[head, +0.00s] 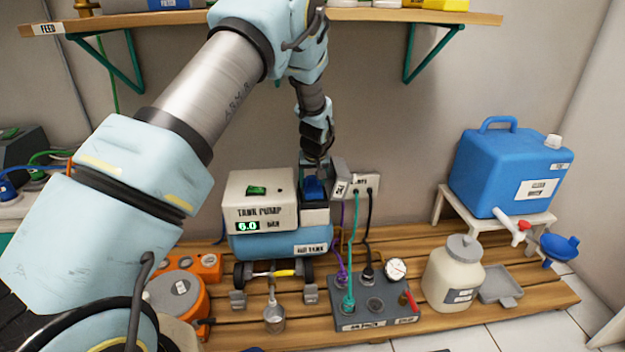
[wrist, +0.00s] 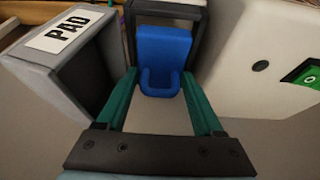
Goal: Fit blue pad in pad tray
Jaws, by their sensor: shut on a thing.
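The blue pad (wrist: 163,48) is between the green fingers of my gripper (wrist: 160,76), which is shut on it. In the head view the pad (head: 314,188) is just below my gripper (head: 316,168), beside the tank pump. A dark-rimmed, pale-faced holder (wrist: 203,28) is around or just behind the pad; I cannot tell whether the pad is inside it. This holder also shows in the head view (head: 315,216). A grey box-like part labelled PAD (wrist: 78,38) is left of the fingers, its dark side facing them. I cannot tell which part is the pad tray.
The white tank pump (head: 260,212) stands close to my gripper on the blue air tank (head: 280,243). A wall socket (head: 366,184) with cables is close on the right. A shelf (head: 350,15) hangs above. A blue canister (head: 508,165) stands farther right.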

